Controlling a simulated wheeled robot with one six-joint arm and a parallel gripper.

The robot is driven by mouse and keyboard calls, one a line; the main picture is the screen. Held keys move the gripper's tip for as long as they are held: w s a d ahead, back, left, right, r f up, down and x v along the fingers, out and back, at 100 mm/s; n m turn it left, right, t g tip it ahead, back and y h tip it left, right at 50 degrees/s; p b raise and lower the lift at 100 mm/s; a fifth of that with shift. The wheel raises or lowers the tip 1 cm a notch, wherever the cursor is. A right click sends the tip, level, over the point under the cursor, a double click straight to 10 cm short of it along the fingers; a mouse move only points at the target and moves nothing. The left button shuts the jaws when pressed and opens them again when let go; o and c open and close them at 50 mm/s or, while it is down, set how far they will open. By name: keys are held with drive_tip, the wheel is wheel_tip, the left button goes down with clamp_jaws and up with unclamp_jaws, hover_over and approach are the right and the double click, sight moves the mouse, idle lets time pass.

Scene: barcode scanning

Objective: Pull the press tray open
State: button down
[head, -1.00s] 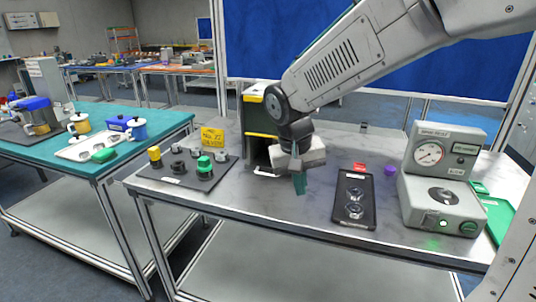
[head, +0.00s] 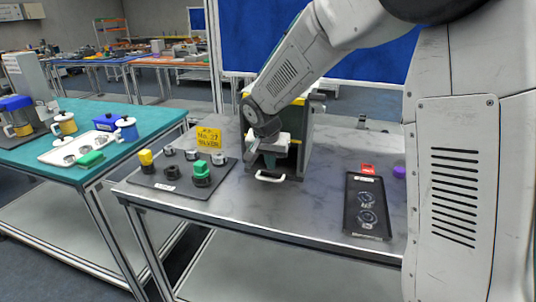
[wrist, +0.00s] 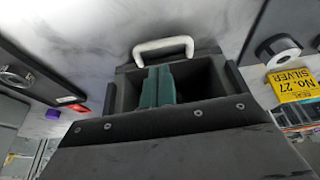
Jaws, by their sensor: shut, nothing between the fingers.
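The press (head: 302,130) is a dark box with a yellow band, standing on the grey table behind my gripper. Its tray has a white handle (head: 270,178) low at the front. In the wrist view the handle (wrist: 163,47) spans the top edge of a dark open recess. My gripper (head: 255,160) points down at the press front, partly hiding it. Its teal fingers (wrist: 157,87) are together and empty, over the recess and on the press side of the handle. They are not around the handle bar. I cannot tell whether they touch the tray.
A dark mat (head: 168,187) with several knobs lies left of the press, behind it a yellow sign (head: 208,138). A black tray (head: 367,215) with two round parts lies to the right, near a red block (head: 368,169). The table between is clear.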

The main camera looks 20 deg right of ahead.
drive_tip(key=shift+x, duration=2.1)
drive_tip(key=shift+s, duration=0.1)
